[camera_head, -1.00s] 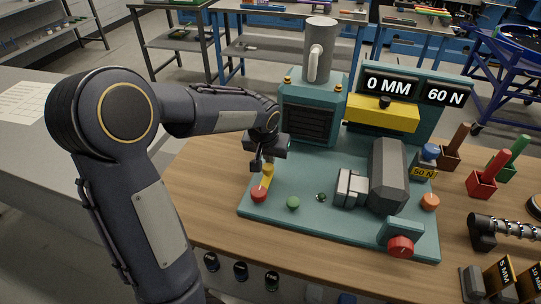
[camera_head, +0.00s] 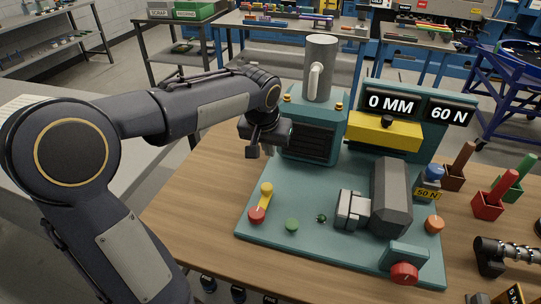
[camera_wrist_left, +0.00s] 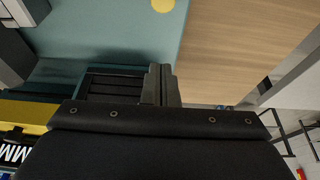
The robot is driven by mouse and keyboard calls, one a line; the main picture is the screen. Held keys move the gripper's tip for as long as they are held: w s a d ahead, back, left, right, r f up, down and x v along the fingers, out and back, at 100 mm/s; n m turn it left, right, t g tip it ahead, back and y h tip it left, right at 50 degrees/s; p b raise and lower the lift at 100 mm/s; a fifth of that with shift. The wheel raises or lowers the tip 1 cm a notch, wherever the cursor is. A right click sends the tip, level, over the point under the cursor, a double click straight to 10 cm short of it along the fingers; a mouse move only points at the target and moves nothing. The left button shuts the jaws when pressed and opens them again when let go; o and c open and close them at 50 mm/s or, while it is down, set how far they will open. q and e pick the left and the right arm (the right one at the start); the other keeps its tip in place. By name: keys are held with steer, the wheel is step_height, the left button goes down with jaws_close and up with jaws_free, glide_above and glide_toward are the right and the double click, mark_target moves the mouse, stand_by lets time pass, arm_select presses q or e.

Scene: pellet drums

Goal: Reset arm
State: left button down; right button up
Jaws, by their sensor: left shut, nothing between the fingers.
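My left arm comes in from the left and bends across the wooden table. My right gripper is in neither view.
Displays read 0 MM and 60 N. Coloured bins (camera_head: 489,199) stand at right.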

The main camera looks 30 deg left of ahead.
arm_select(q)
steer(key=shift+r, duration=0.1)
stand_by(0.5)
steer(key=s+d+f+h, duration=0.1)
steer(key=s+d, duration=0.2)
steer(key=s, duration=0.4)
steer(key=s+d+f+t+h, duration=0.1)
steer(key=s+d+f+h, duration=0.1)
steer(key=s, duration=0.6)
steer(key=s+d+f+m+h, duration=0.1)
steer(key=s+d+f, duration=0.1)
steer(key=s+d, duration=0.3)
steer(key=s, duration=0.3)
steer(key=shift+t+h, duration=0.3)
steer(key=shift+t, duration=0.1)
steer(key=shift+w, duration=0.1)
